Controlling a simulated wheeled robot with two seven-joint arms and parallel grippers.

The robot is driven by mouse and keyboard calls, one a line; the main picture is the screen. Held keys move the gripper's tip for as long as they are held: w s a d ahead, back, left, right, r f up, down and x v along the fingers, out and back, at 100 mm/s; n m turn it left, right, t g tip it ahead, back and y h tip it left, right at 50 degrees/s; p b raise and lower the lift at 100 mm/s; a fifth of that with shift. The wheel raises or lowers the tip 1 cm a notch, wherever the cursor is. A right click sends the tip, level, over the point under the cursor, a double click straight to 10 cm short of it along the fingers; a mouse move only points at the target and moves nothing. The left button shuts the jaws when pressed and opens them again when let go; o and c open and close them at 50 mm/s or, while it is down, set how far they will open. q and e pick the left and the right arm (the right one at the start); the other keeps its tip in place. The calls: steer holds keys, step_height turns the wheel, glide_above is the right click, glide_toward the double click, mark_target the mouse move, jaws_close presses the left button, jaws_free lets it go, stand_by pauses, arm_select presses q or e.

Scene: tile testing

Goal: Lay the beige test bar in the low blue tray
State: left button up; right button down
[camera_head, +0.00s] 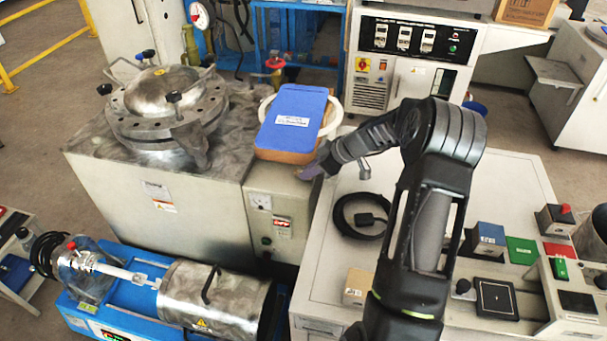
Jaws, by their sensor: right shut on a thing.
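My right arm rises from the lower right and bends left, so my right gripper (312,172) points left at the front edge of the grey cabinet. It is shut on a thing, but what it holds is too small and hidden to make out. Just beyond the fingertips lies a flat blue piece (300,103) with a white label and a brown lower edge; I cannot tell whether it is the low blue tray or whether the gripper touches it. I cannot make out the beige test bar for certain. My left gripper is not in view.
A small beige block (355,287) sits on the bench beside my arm, near a coiled black cable (362,214). Blue (488,239), green (521,250) and red (560,252) pieces stand at the right. A metal vessel (162,95) tops the cabinet; a steel cylinder (213,297) lies below.

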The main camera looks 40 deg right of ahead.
steer(key=shift+r, duration=0.1)
stand_by(0.4)
steer(key=shift+s+a+r, duration=0.2)
steer(key=shift+a, duration=0.05)
step_height(320, 180, up, 11)
steer(key=s+a+b, duration=0.4)
steer(key=s+a, duration=0.8)
steer(key=a, duration=0.3)
stand_by(0.5)
